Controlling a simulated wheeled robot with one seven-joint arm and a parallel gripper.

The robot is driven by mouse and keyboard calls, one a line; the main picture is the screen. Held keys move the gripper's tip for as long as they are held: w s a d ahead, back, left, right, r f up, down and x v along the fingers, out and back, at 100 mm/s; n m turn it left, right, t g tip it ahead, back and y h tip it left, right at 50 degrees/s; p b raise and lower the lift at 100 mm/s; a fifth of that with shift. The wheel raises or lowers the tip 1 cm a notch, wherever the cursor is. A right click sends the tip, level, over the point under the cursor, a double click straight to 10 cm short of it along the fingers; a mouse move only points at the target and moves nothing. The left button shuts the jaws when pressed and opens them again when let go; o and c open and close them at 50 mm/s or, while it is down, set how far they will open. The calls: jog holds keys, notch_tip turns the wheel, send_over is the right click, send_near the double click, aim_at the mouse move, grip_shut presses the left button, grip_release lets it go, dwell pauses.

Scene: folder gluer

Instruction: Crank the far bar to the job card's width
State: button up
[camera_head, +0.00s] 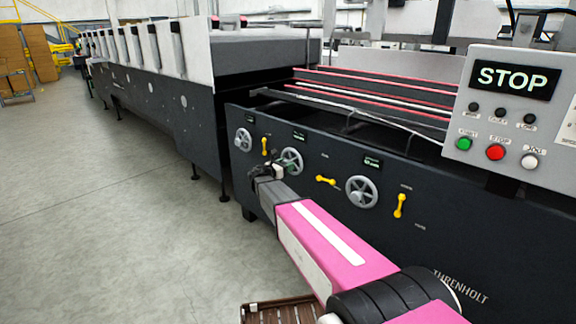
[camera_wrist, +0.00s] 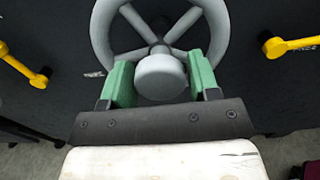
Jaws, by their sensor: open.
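Three grey handwheels sit on the machine's dark side panel in the head view: a left one (camera_head: 243,139), a middle one (camera_head: 291,160) and a right one (camera_head: 361,191). Labels are too small to tell which one serves the far bar. My gripper (camera_head: 267,170) is at the middle wheel. In the wrist view the wheel (camera_wrist: 102,30) fills the top, with a round grey knob (camera_wrist: 160,77) in front of its spokes. My gripper's green pads (camera_wrist: 161,80) stand open on either side of this knob; contact is unclear. A white sheet (camera_head: 567,130), perhaps the job card, is cut off at the right edge.
Yellow levers (camera_head: 264,146) (camera_head: 326,181) (camera_head: 400,206) stand beside the wheels, and small green displays (camera_head: 299,136) above them. A control box (camera_head: 515,100) with a STOP screen and buttons overhangs at right. Open floor (camera_head: 110,220) lies left. A brown slatted tray (camera_head: 280,312) shows below.

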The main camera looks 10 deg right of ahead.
jog(key=shift+x, duration=0.85)
jog(key=c, duration=1)
jog(key=shift+m, duration=0.3)
jog(key=m, duration=0.3)
jog(key=shift+m, duration=2.1)
